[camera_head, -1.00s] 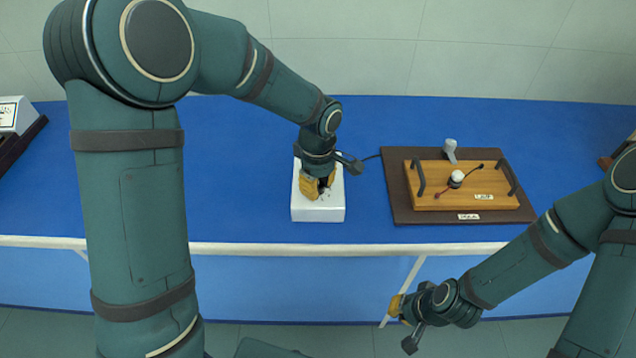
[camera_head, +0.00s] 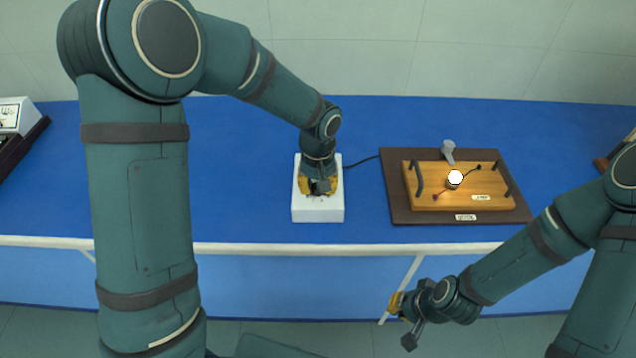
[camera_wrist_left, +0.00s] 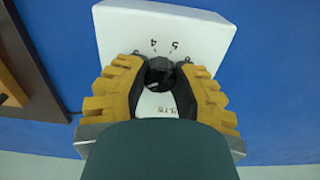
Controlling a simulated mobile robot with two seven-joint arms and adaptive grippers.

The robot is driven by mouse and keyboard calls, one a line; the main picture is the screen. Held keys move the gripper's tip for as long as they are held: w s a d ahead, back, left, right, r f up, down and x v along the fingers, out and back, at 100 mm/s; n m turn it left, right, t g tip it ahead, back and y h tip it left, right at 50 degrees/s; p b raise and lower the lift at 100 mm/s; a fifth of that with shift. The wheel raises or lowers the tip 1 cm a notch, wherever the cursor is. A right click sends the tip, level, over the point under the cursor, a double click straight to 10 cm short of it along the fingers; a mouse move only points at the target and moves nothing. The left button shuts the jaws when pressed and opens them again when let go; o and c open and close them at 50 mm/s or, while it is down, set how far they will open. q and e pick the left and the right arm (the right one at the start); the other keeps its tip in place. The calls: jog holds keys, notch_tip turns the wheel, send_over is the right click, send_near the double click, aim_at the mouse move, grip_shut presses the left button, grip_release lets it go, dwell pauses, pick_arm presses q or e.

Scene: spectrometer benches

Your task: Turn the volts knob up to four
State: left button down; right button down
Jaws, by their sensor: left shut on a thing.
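The white volts box (camera_head: 318,213) stands on the blue bench, and its top fills the upper part of the left wrist view (camera_wrist_left: 120,30). The dark volts knob (camera_wrist_left: 160,72) sits on that top, with the printed marks 4 and 5 beyond it and part of the "VOLTS" label below. My left gripper (camera_head: 319,187), also in the left wrist view (camera_wrist_left: 160,80), has its yellow fingers shut on the knob from both sides. The knob's pointer setting is hard to read. My right gripper (camera_head: 398,308) hangs in front of the bench, away from the box; its fingers are too small to judge.
A wooden lamp board (camera_head: 425,198) lies on a dark base (camera_head: 400,212) to the right, its bulb (camera_head: 455,177) glowing white. A cable (camera_head: 362,161) runs from box to base. The blue bench (camera_head: 230,190) is clear around the box.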

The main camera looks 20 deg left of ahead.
pick_arm(q)
jog(key=m+p, duration=0.1)
jog(key=m, duration=0.3)
jog(key=shift+m, duration=0.3)
jog(key=m+p, duration=0.1)
jog(key=m, duration=0.4)
jog(key=shift+m, duration=0.3)
jog(key=m+p, duration=0.2)
jog(key=m, duration=0.3)
jog(key=shift+r, duration=0.1)
jog(key=m+p, duration=0.2)
jog(key=m, duration=0.3)
jog(key=c, duration=0.7)
grip_release()
